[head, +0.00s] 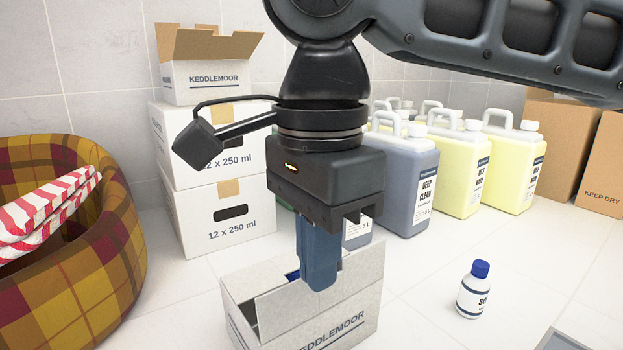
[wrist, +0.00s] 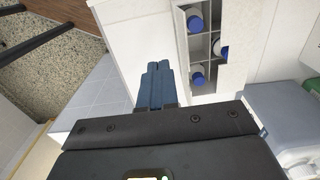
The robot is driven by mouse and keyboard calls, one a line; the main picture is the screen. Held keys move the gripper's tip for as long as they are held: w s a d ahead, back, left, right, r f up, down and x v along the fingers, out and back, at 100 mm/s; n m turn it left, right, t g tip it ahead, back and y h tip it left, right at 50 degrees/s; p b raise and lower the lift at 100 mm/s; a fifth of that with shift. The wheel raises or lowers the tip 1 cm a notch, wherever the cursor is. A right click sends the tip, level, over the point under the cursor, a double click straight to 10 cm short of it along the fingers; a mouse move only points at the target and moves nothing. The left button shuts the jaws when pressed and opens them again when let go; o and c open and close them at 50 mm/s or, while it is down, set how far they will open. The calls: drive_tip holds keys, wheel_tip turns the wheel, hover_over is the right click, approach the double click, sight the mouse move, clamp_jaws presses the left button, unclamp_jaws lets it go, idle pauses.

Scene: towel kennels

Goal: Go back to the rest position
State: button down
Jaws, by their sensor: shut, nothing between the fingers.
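My gripper (head: 319,283) points down in the head view, its blue fingers together with nothing between them. It hangs in front of and above an open white carton (head: 338,328) marked KEDDLEMOOR and covers part of it. In the wrist view the shut fingers (wrist: 160,85) reach toward the upper middle. The carton's divided inside (wrist: 201,45) shows to their right, with several blue-capped bottles in its cells. The fingers are apart from those bottles in that view.
Jugs of blue and yellow liquid (head: 461,165) stand behind. Stacked white cartons (head: 216,155) and a plaid pet bed (head: 75,285) with striped towels (head: 45,210) are at left. Brown boxes (head: 563,145) stand far right.

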drive_tip(key=shift+f, duration=0.85)
drive_tip(key=shift+f, duration=0.1)
idle(1.3)
drive_tip(key=shift+f+b, duration=0.5)
drive_tip(key=shift+f, duration=0.9)
drive_tip(key=shift+a, duration=0.1)
